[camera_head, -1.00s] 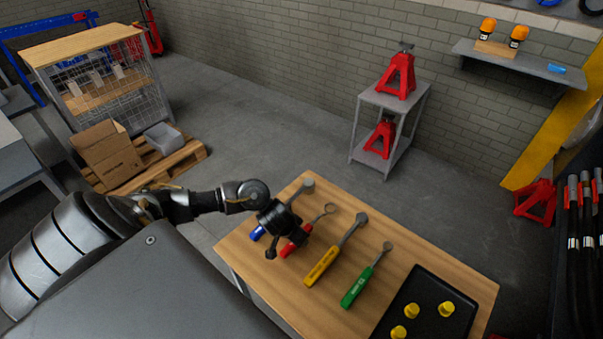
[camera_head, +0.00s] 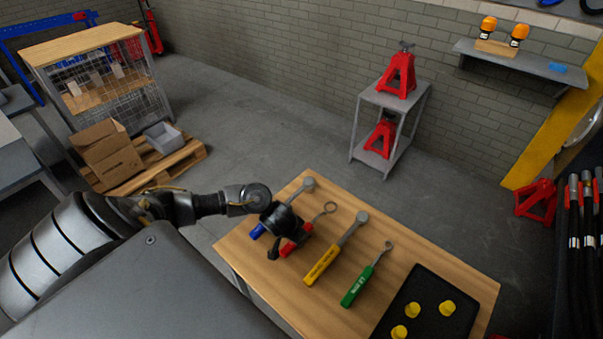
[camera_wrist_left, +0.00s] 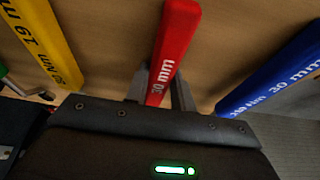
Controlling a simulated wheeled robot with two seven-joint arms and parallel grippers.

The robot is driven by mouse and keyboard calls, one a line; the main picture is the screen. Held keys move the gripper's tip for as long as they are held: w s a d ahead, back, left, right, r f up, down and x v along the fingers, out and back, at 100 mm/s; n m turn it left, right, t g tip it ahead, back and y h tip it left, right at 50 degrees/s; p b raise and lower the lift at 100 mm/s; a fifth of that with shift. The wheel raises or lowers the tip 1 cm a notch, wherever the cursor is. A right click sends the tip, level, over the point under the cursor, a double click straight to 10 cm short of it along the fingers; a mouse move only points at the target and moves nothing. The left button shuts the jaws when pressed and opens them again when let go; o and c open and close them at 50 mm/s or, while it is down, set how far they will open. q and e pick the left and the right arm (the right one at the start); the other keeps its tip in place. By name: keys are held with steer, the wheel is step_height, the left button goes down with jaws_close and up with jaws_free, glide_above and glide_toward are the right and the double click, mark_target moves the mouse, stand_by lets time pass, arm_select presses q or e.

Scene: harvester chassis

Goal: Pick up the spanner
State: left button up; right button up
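Several spanners with coloured handles lie on a wooden table: a blue one (camera_head: 257,231), a red one (camera_head: 288,249), a yellow one (camera_head: 322,265) and a green one (camera_head: 357,287). My left gripper (camera_head: 283,245) is down over the red one and hides part of its handle. In the left wrist view, the red handle (camera_wrist_left: 174,40), marked 30 mm, runs between the two fingers (camera_wrist_left: 160,95), which sit close against both its sides. The blue handle (camera_wrist_left: 275,82) is to the right and the yellow one (camera_wrist_left: 42,38) to the left. My right gripper is not visible.
A black tray (camera_head: 426,319) with yellow pieces lies at the table's (camera_head: 400,240) right end. A metal stand (camera_head: 360,137) with red jacks is behind the table. A pallet (camera_head: 181,160) with boxes stands left on open floor.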

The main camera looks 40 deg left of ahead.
arm_select(q)
jaws_close()
steer(key=shift+w, duration=0.1)
